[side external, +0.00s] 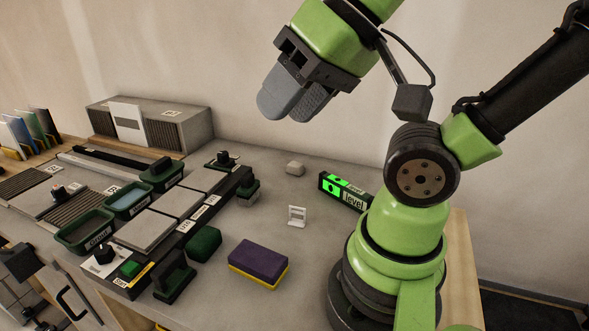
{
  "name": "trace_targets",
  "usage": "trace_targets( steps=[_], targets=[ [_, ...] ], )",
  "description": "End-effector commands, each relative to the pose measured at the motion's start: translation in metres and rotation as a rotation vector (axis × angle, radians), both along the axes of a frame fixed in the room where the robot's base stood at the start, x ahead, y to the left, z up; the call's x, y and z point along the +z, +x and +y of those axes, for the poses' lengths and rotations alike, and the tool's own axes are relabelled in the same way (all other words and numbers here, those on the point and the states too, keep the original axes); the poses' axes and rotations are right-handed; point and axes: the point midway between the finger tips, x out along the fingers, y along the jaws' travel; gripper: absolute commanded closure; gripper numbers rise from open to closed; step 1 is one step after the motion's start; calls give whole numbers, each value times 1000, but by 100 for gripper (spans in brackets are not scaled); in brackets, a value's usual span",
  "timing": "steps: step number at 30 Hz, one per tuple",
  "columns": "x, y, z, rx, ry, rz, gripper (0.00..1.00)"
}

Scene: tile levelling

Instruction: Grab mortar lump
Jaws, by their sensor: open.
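A small pale grey lump (295,168), which looks like the mortar lump, lies on the grey worktop toward the back, left of the level with the lit green display. My gripper (288,110) hangs above the worktop, higher in the picture than the lump and clearly apart from it. Its two grey fingers are open, and I see nothing held between them. The fingers partly overlap from this angle, so the width of the gap is hard to judge.
The level (345,190) lies near my base. A white stand (297,216) and a purple and yellow sponge (259,262) sit nearer the front. Left are grey tiles (147,231), green bins (85,231) and a grey ventilated box (150,125). The worktop around the lump is clear.

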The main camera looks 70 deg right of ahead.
Motion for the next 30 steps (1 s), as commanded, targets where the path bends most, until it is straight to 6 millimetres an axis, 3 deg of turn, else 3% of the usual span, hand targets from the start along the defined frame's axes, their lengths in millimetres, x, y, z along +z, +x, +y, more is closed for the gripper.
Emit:
trace_targets(
  steps=[6, 9, 10, 20, 26, 30],
  targets=[
    [0, 0, 0, 0, 0, 0, 57],
    [0, 0, 0, 0, 0, 0, 34],
    [0, 0, 0, 0, 0, 0, 31],
    [2, 5, -3, -39, 16, 13, 31],
    [12, 50, -30, -389, 160, 123, 31],
    [9, 96, -72, -772, 314, 211, 31]
  ],
)
